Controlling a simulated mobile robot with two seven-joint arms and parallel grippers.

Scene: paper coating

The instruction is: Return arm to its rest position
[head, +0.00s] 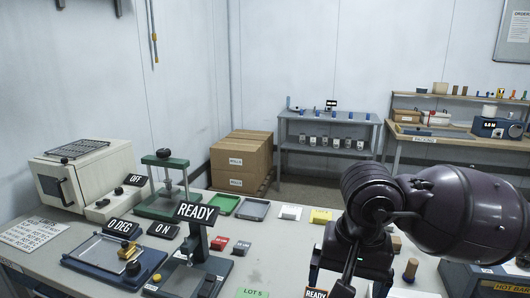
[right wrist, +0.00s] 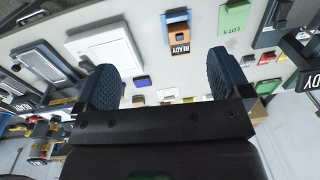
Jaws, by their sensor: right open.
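My right arm, a dark purple linkage, fills the right side of the head view and bends down over the table's front right part. My right gripper (right wrist: 165,80) shows in the right wrist view with its two dark blue ridged fingers wide apart. Nothing is held between them. The bench top with its small items lies beyond the fingertips, apart from them. In the head view the arm links hide most of this gripper and part of the table. My left arm and gripper are in neither view.
The grey table (head: 265,262) carries a white oven (head: 78,178), a green press (head: 166,185), a READY stand (head: 197,240), a blue-framed plate (head: 110,258), a green tray (head: 224,204) and a grey tray (head: 254,210). Cardboard boxes (head: 240,160) and a shelf (head: 328,121) stand behind.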

